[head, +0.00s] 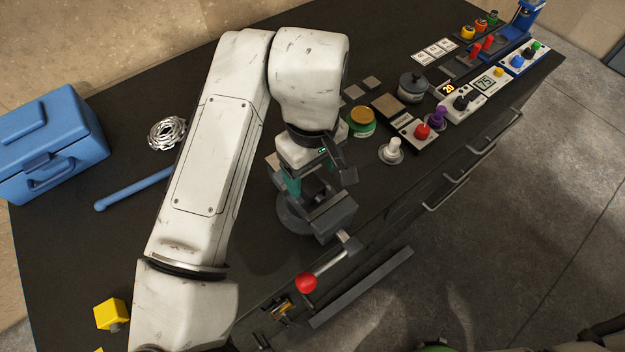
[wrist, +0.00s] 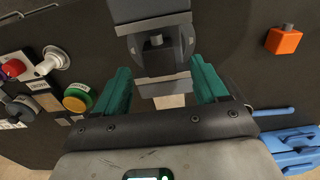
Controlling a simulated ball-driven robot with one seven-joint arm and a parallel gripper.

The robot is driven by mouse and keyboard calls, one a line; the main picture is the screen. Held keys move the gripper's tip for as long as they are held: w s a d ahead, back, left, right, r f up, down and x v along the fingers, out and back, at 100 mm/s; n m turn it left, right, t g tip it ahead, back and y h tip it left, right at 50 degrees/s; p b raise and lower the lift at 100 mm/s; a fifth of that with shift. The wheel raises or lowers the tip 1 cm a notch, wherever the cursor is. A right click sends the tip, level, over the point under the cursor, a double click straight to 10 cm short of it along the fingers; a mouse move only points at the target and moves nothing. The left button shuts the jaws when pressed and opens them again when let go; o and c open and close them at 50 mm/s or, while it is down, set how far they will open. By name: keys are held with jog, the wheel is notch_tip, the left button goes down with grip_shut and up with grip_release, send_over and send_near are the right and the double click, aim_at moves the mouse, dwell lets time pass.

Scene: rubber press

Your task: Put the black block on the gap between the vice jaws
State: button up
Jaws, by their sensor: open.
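The grey vice (head: 325,218) stands on the black bench below my gripper. In the wrist view one vice jaw (wrist: 150,22) is at the top and another grey jaw face (wrist: 163,84) lies nearer my gripper. A dark block with a small grey knob (wrist: 155,41), which looks like the black block, sits between the jaws; how deep it rests is unclear. My gripper (wrist: 159,66) is open, its teal fingers apart on either side of the vice, with nothing seen held. In the head view my gripper (head: 308,178) partly hides the vice gap.
A red-knobbed lever (head: 306,282) projects at the front edge. A white knob (head: 393,150), a green-gold button (head: 361,121) and control panels stand to the right. A blue toolbox (head: 52,145), a wire ring (head: 167,133) and a yellow block (head: 111,314) are left. An orange block (wrist: 283,40) shows in the wrist view.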

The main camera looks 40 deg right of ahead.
aim_at(314, 185)
notch_tip(314, 185, up, 7)
dwell(0.3)
jog(key=shift+s+d, duration=0.1)
